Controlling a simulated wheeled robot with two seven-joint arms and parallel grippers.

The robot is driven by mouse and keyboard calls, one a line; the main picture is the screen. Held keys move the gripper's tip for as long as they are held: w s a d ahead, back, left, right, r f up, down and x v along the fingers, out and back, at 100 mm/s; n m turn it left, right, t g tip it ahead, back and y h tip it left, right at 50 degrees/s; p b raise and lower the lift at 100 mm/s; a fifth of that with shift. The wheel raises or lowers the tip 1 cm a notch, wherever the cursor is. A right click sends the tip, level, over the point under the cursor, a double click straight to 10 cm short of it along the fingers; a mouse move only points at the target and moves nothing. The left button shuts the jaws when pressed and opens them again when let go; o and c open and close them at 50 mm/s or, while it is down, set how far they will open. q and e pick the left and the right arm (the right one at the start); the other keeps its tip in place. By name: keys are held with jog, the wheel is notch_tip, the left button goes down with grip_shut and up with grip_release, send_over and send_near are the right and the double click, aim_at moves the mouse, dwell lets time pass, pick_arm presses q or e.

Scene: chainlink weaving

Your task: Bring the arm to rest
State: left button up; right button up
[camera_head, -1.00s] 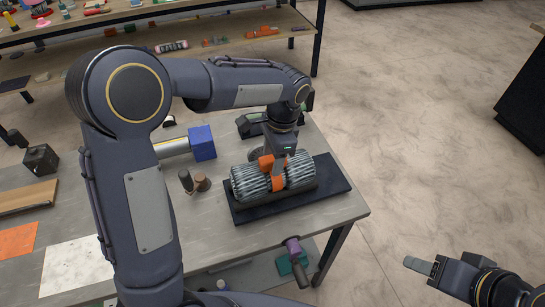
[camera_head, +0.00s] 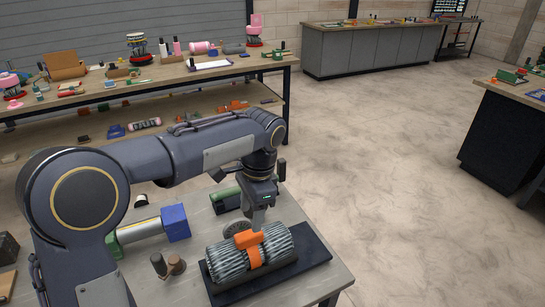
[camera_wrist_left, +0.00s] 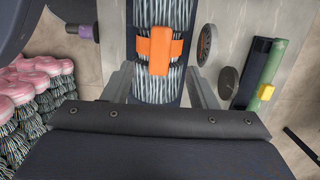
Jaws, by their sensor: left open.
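A striped grey-white roll (camera_head: 278,243) lies on a dark board (camera_head: 315,262) on the workbench, with an orange clip (camera_head: 254,256) around its middle. My left gripper (camera_head: 257,226) is just above the clip, pointing down. In the left wrist view its fingers (camera_wrist_left: 162,88) are spread wide, with the roll (camera_wrist_left: 176,17) and orange clip (camera_wrist_left: 160,52) showing between and beyond them. Nothing is held. Whether a finger touches the roll cannot be told. My right gripper is out of view.
A shelf (camera_head: 190,78) full of items stands behind. Floor at right (camera_head: 400,180) is clear.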

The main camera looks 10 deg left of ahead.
pick_arm(q)
jog(key=s+a+r+n+t+h, duration=0.2)
jog(key=s+a+n+t+h, duration=0.3)
jog(key=s+a, duration=0.55)
jog(key=s+d+f+n+t, duration=0.1)
jog(key=s+f+n, duration=0.3)
jog(key=s+n, duration=0.4)
jog(key=s+d, duration=0.1)
jog(key=s, duration=0.3)
jog(key=shift+s+t, duration=0.15)
jog(key=shift+t, duration=0.15)
